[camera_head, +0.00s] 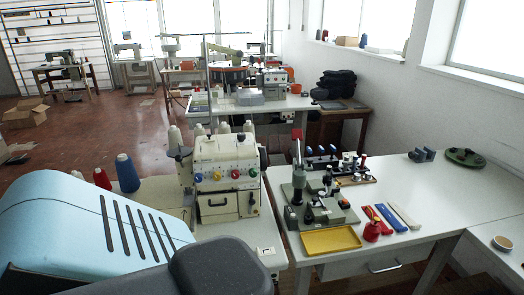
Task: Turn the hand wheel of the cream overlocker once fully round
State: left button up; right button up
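The cream overlocker (222,152) stands upright on the white table left of the middle. Its front carries a row of coloured tension dials and a panel with a dark latch below them. A dark round part (263,158) at its right side looks like the hand wheel; it is seen nearly edge-on, so its turn angle cannot be read. Another dark part juts out at the machine's left side. Neither of my grippers shows in the head view, and nothing is seen touching the wheel.
Thread cones, one blue (127,172), stand left of the overlocker. A narrow gap separates the two tables. A large light blue vented housing (75,235) fills the lower left.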

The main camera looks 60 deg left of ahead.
aim_at(262, 150)
jog(key=i+u, duration=0.4)
jog(key=i+l+u, duration=0.25)
jog(key=u, duration=0.2)
jog(key=i+l+u, duration=0.8)
